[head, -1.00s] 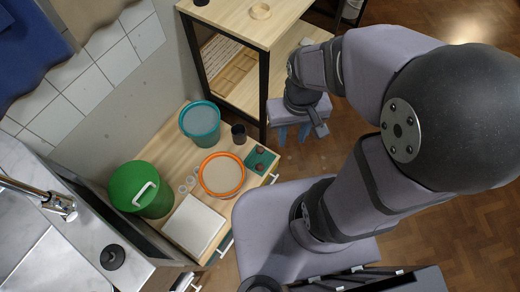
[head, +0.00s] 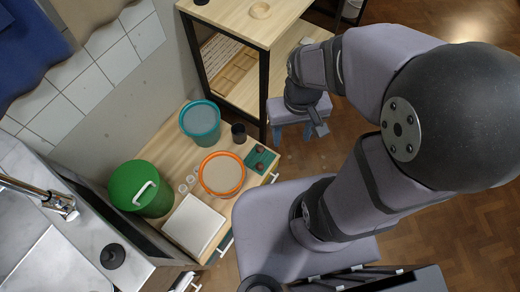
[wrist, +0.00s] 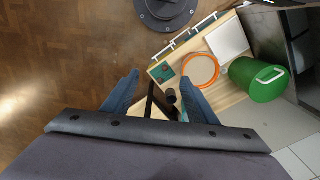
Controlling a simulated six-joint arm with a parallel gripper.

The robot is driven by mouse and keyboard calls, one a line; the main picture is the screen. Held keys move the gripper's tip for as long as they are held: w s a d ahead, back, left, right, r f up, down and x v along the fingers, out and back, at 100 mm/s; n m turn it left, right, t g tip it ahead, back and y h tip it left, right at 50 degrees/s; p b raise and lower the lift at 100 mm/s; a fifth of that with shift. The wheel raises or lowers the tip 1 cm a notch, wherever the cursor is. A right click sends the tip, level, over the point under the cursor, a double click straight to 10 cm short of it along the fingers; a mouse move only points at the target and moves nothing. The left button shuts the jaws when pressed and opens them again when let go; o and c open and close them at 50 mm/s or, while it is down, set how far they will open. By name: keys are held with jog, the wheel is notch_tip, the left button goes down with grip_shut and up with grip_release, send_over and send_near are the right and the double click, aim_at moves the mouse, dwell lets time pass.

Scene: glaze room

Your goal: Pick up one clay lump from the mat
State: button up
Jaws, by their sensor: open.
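The green mat (head: 262,166) lies on the wooden bench top, right of the orange-rimmed basin. Two dark brown clay lumps sit on it: one lump (head: 260,149) toward the back and another (head: 260,166) nearer the front. The mat also shows small in the wrist view (wrist: 157,76), where the lumps are tiny. My gripper (head: 293,134) hangs to the right of the bench and above it, apart from the mat. In the wrist view its two blue fingers (wrist: 158,97) stand wide apart with nothing gripped between them.
The orange-rimmed basin (head: 222,174) is beside the mat. A teal bucket (head: 201,124), dark cup (head: 239,133), green lidded bin (head: 137,189), small clear cups (head: 188,183) and white slab (head: 194,224) share the bench. A black-framed shelf (head: 263,90) stands behind.

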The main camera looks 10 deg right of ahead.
jog(key=shift+f, duration=0.1)
jog(key=w+d+f+t+b, duration=0.1)
jog(key=w+f+b, duration=0.25)
jog(key=f, duration=0.35)
jog(key=w+f+n+t+b, duration=0.1)
jog(key=w+f+b, duration=0.2)
jog(key=f+b, duration=0.3)
jog(key=w+d+f+t+b, duration=0.1)
jog(key=w+f+b, duration=0.25)
jog(key=f, duration=0.45)
jog(key=w+a+f+n+t+y+b, duration=0.1)
jog(key=w+f+t+b, duration=0.2)
jog(key=f+b, duration=0.65)
jog(key=w+a+f+n+t+b, duration=0.1)
jog(key=w+f+t+b, duration=0.15)
jog(key=f+b, duration=0.65)
jog(key=t+y+b, duration=0.1)
jog(key=t+b, duration=0.2)
jog(key=b, duration=0.3)
send_near(261, 152)
jog(key=shift+w+f+m, duration=0.15)
jog(key=shift+w+f, duration=0.15)
jog(key=shift+w, duration=0.25)
jog(key=shift+w+f+m, duration=0.15)
jog(key=shift+w+f, duration=0.1)
jog(key=shift+w, duration=0.3)
jog(key=shift+s+f+t+b, duration=0.2)
jog(key=shift+f+t+b, duration=0.15)
jog(key=shift+t+b, duration=0.3)
